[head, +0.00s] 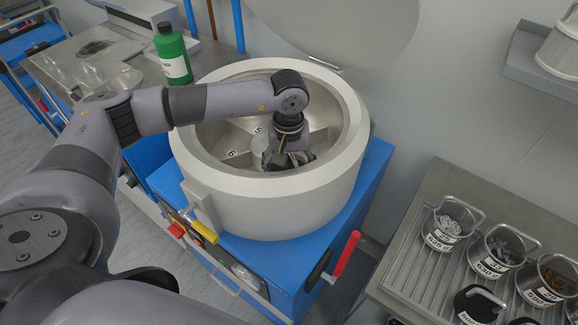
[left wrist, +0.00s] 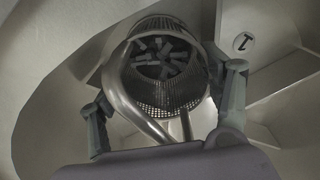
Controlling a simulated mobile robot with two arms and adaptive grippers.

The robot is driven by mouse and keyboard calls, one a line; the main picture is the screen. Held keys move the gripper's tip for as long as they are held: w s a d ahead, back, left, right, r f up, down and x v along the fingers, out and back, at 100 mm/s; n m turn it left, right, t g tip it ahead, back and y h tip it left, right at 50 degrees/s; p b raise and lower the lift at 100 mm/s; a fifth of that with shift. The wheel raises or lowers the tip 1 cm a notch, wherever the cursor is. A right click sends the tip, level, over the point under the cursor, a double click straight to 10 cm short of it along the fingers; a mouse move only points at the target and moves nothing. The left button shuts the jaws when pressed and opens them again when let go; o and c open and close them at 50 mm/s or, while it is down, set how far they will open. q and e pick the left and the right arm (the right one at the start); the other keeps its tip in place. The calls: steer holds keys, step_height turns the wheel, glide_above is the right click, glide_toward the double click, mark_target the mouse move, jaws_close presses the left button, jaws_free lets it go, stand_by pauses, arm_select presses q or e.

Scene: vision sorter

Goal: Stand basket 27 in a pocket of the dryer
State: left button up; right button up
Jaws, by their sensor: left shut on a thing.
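The dryer (head: 345,185) is a round, pale drum with an open lid, divided inside into pockets by radial walls. My left gripper (head: 288,160) reaches down inside it, right of the central hub (head: 262,150). In the left wrist view, a mesh basket (left wrist: 168,98) with dark pieces in it hangs below the gripper (left wrist: 165,110), its metal handle (left wrist: 122,85) rising between the fingers. The gripper is shut on this basket. Its number label is not visible, and I cannot tell whether it touches the pocket floor. A pocket mark (left wrist: 243,41) shows beside it. My right gripper is out of view.
The open lid (head: 340,20) stands behind the drum. A green bottle (head: 173,58) stands at the back left. A ribbed rack (head: 410,265) at right holds several labelled baskets, including one with pale pieces (head: 443,238). A red-handled lever (head: 345,255) sticks out from the blue cabinet (head: 285,265).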

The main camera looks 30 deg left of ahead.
arm_select(q)
steer(key=o, duration=1.5)
